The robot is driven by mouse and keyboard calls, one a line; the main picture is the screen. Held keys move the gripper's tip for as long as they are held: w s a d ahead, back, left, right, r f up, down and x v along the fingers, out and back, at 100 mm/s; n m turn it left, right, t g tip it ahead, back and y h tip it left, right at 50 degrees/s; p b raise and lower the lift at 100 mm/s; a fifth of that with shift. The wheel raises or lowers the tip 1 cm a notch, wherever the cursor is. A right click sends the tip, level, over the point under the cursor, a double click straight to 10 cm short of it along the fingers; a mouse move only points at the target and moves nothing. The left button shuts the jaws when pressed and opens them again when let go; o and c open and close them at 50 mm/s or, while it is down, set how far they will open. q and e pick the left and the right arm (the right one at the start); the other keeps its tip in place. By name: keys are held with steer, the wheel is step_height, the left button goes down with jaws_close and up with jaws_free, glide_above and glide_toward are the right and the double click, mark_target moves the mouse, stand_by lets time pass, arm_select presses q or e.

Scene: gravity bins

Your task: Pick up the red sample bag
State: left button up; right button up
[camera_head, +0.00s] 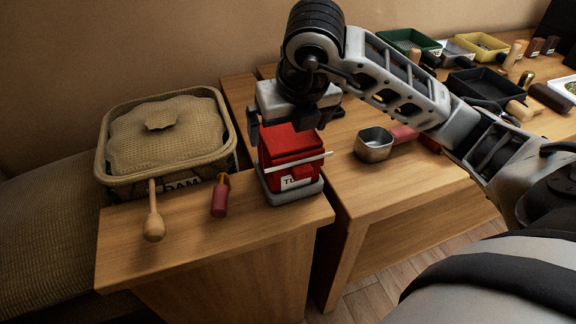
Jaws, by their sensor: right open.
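The red sample bag (290,145) stands on a grey base or scale (292,194) near the front right corner of the left table. A pale bar crosses its front above a white label. My right gripper (288,128) is above and around the top of the bag, pointing down, with its jaws open. One finger shows at the left of the bag; the other is partly hidden. I cannot tell whether the fingers touch the bag. My left gripper is not in view.
A tan basket (231,150) holding a beige sack (165,134) stands left, with a wooden scoop (153,222) and a red-handled tool (220,197) before it. A metal scoop (374,146) lies right. Several trays, including a green one (408,40), stand at the back right.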

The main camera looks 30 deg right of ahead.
mark_target(289, 133)
steer(key=x, duration=0.2)
steer(key=shift+d+f, duration=0.1)
steer(key=shift+f, duration=0.15)
steer(key=shift+w+f, duration=0.2)
steer(key=shift+f, duration=0.05)
steer(key=c, duration=1.1)
steer(key=shift+c, duration=0.2)
